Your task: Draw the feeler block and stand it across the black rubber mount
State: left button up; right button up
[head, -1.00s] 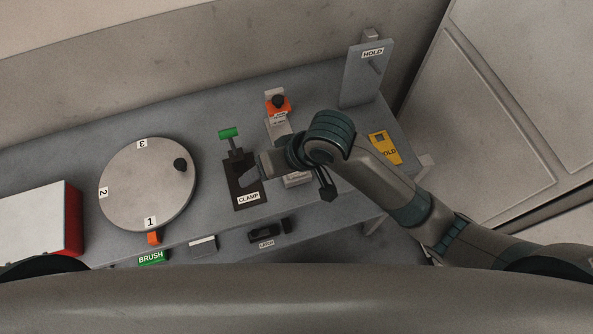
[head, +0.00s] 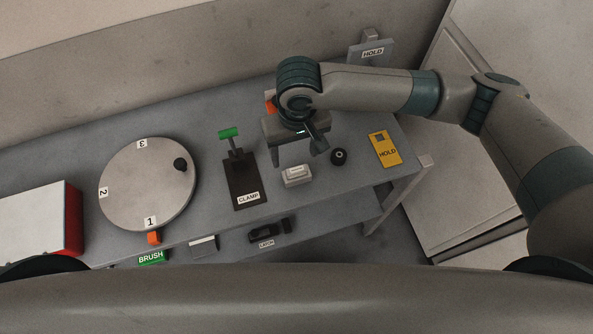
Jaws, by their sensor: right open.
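A small pale block with a label on top (head: 296,176) sits on the bench right of the clamp; it may be the feeler block, but I cannot read the label. A short round black piece with a hole in its top (head: 338,157), which looks like the rubber mount, stands on the bench to its right, apart from it. My right gripper (head: 297,156) is open and empty, pointing down behind and above the pale block, its fingers apart. My left gripper is not in view.
The black clamp (head: 243,185) with a green handle stands left of the block. A grey turntable (head: 148,190) is farther left. A yellow HOLD tag (head: 385,149) lies at the right. An orange part (head: 270,106) is mostly hidden behind my gripper. A HOLD panel (head: 372,53) stands behind my arm.

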aim_at(297, 169)
jog(key=shift+w+d, duration=0.15)
jog(key=shift+d, duration=0.15)
notch_tip(297, 169, down, 5)
jog(key=b, duration=0.6)
jog(key=shift+w+f, duration=0.1)
jog(key=shift+f, duration=1.85)
jog(key=shift+p, duration=1.05)
dwell(0.3)
